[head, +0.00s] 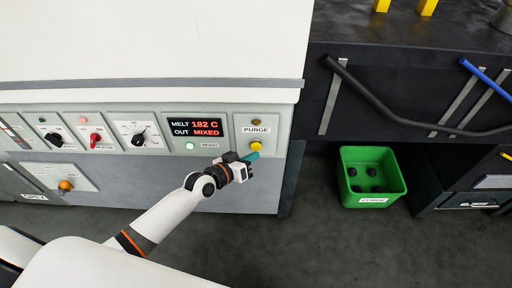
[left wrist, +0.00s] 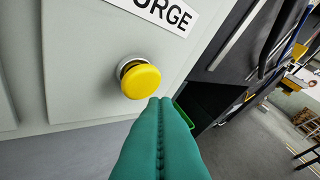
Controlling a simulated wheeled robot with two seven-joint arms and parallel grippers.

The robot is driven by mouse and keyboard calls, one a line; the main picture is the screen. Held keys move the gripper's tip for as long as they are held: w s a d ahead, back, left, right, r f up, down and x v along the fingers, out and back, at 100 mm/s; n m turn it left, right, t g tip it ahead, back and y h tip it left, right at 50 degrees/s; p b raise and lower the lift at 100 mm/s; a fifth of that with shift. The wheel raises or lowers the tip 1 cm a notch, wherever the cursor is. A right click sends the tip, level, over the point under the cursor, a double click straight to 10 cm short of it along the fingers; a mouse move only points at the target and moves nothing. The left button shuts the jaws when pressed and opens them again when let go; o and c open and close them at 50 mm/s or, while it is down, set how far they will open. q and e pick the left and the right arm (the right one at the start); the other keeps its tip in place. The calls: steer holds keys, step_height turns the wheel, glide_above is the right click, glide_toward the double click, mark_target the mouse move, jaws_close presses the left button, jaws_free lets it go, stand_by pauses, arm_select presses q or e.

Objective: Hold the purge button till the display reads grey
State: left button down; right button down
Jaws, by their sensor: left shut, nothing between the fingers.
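The yellow purge button (head: 256,147) sits on the grey panel under the PURGE label (head: 257,129). It shows large in the left wrist view (left wrist: 140,81), standing out from its collar. The display (head: 195,127) reads MELT 182 C and OUT MIXED, in red and orange letters. My left gripper (head: 251,157) has teal fingers, shut and empty, at the button's lower left in the head view. In the left wrist view the fingertips (left wrist: 160,101) are just below and right of the button; whether they touch it I cannot tell. My right gripper is not in view.
A green ready lamp (head: 190,146) is below the display. Knobs, including a red one (head: 95,140), line the panel to the left. A green bin (head: 400,190) with dark lumps stands on the floor at right, beneath a dark bench with a long bar handle (head: 385,103).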

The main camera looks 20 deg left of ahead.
arm_select(q)
steer(key=shift+w, duration=0.15)
stand_by(0.3)
steer(key=shift+w+a, duration=0.15)
steer(key=shift+w, duration=0.1)
steer(key=shift+w+a+f+b, duration=0.1)
steer(key=shift+w+a+b, duration=0.3)
steer(key=shift+w+b, duration=0.3)
stand_by(0.8)
steer(key=shift+s+d, duration=0.1)
steer(key=shift+s, duration=0.15)
steer(key=shift+s+d+p, duration=0.6)
steer(key=shift+s+p, duration=0.15)
